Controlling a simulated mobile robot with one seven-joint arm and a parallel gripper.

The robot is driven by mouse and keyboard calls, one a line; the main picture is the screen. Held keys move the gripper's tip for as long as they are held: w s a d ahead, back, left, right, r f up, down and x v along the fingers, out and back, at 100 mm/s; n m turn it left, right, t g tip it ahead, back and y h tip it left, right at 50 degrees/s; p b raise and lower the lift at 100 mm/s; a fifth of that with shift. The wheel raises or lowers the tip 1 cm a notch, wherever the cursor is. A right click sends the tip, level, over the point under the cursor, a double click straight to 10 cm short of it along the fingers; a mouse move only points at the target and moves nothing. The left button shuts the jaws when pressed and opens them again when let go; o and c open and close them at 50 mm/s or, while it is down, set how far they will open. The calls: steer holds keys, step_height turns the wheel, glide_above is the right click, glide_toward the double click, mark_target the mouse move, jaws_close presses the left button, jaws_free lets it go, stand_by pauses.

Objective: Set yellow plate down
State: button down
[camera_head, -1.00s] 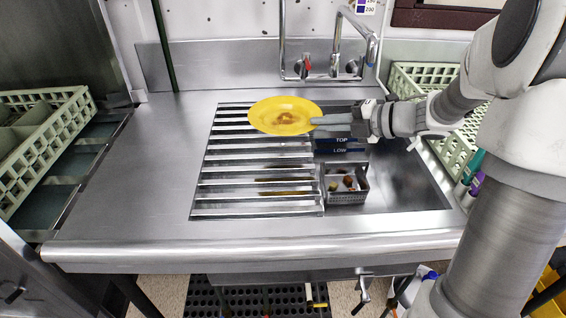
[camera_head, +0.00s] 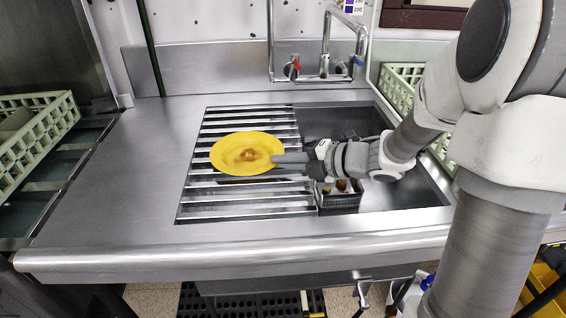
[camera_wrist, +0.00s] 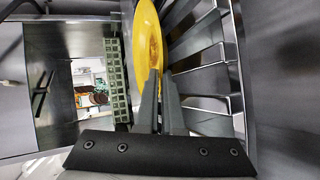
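The yellow plate (camera_head: 232,153) has a brown food stain near its middle. In the head view it is over the slatted metal rack (camera_head: 195,203) on the left part of the sink. My gripper (camera_head: 276,162) is shut on the plate's right rim. In the wrist view the plate (camera_wrist: 148,40) shows edge-on between my fingertips (camera_wrist: 160,85), with the rack slats to its right. I cannot tell whether the plate touches the slats.
A small perforated basket (camera_head: 340,198) with scraps sits in the sink below my wrist. The tap (camera_head: 326,45) stands behind. Pale green dish racks stand at the left (camera_head: 35,130) and right (camera_head: 400,85). The steel counter (camera_head: 120,170) left of the slats is clear.

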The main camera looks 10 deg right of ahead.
steer(key=shift+f, duration=0.2)
steer(key=c, duration=1.3)
jaws_free()
steer(key=shift+r, duration=0.1)
steer(key=shift+s+d+r, duration=0.1)
steer(key=shift+d+r, duration=0.1)
steer(key=shift+r, duration=0.1)
steer(key=p+v, duration=0.3)
steer(key=v, duration=0.8)
steer(key=shift+s+d, duration=0.2)
steer(key=shift+d, duration=0.05)
